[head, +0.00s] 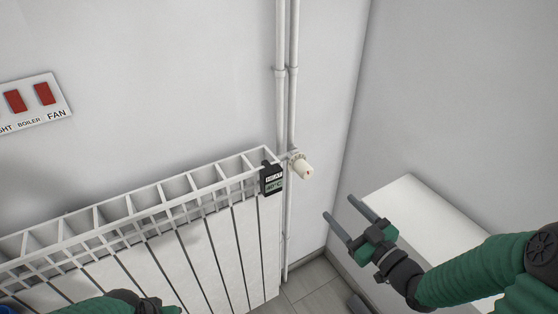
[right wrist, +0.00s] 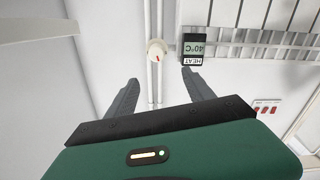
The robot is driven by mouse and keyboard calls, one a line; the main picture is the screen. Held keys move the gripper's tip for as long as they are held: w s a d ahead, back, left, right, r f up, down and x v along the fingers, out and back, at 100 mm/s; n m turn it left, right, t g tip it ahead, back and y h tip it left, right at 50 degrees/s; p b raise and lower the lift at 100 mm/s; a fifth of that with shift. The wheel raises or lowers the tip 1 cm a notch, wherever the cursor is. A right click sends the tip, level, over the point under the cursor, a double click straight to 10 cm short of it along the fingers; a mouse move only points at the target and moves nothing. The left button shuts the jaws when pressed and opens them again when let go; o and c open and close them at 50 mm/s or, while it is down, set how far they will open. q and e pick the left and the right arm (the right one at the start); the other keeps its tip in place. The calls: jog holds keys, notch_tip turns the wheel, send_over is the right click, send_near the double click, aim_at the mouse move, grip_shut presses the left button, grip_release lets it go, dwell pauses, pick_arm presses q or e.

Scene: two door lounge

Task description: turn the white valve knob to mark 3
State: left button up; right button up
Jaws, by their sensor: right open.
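The white valve knob (head: 302,168) sticks out at the right end of the white radiator (head: 240,225), beside the pipes, with a small red mark on its face. It also shows in the right wrist view (right wrist: 157,50), with a red pointer line; no numbers can be read. My right gripper (head: 340,208) is open and empty, below and to the right of the knob, apart from it. In the right wrist view the knob lies beyond the fingertips, roughly between their lines. My left arm shows at the bottom edge of the head view; its fingers are out of sight.
A black display marked HEAT (head: 271,179) sits on the radiator's end, close to the knob. White vertical pipes (head: 286,90) run behind the knob. A white cabinet or shelf (head: 440,220) stands at the right, under my right arm. A red-switch panel (head: 35,103) is on the wall.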

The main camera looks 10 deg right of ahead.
send_near(308, 175)
jog(key=b+x, duration=0.1)
jog(key=x, duration=0.9)
jog(key=shift+w, duration=0.6)
